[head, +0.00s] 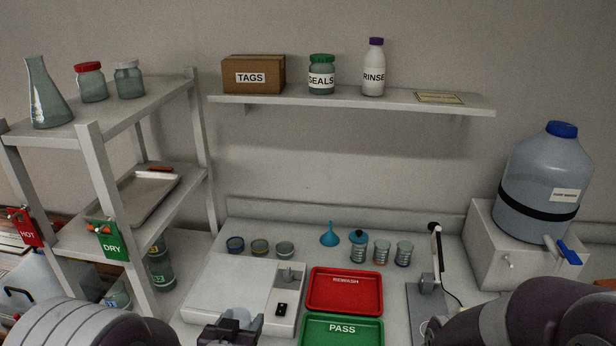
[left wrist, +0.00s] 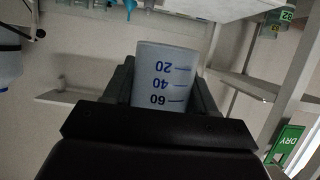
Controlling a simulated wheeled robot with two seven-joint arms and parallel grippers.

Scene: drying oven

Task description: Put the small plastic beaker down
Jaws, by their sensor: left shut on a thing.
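The small plastic beaker (left wrist: 165,75) is translucent white with blue marks 20, 40 and 60, which show upside down in the left wrist view. My left gripper (left wrist: 162,92) is shut on it, with one dark finger on each side. In the head view my left gripper (head: 232,325) is at the bottom edge, in front of the white balance-like device (head: 228,290). The beaker is hard to make out there, and what lies under it is hidden. My right gripper is out of view.
A red REWASH tray (head: 345,308) and green PASS tray (head: 318,335) lie right of the device. Small cups, a blue funnel (head: 330,236) and beakers stand behind. A rack (head: 100,180) stands left; a stand (head: 437,265) and large water bottle (head: 545,185) are right.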

